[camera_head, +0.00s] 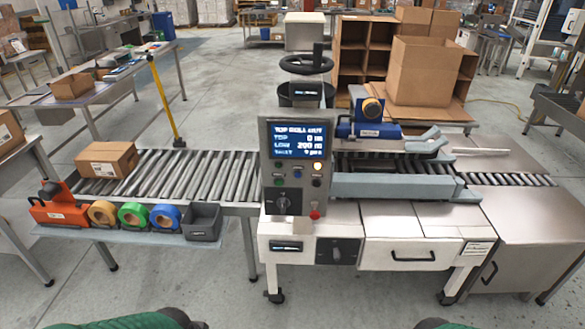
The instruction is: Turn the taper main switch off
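The taper (365,215) is a white-framed machine in the middle of the view. A black rotary knob (336,252) sits on a dark plate on its lower front. A grey control panel (296,165) stands upright above, with a lit blue screen (297,139) that seems to read "TOP ROLL OUT". Below the screen are several small buttons, a black rotary selector (283,204) and a red button (315,214). I cannot read which knob is labelled as main switch, nor its exact setting. Neither gripper is in view.
A roller conveyor (170,172) with a closed carton (107,158) runs left. A front shelf holds an orange tape dispenser (58,206), coloured tape rolls and a grey bin (203,221). An open carton (421,70) stands behind the taper. The floor in front is clear.

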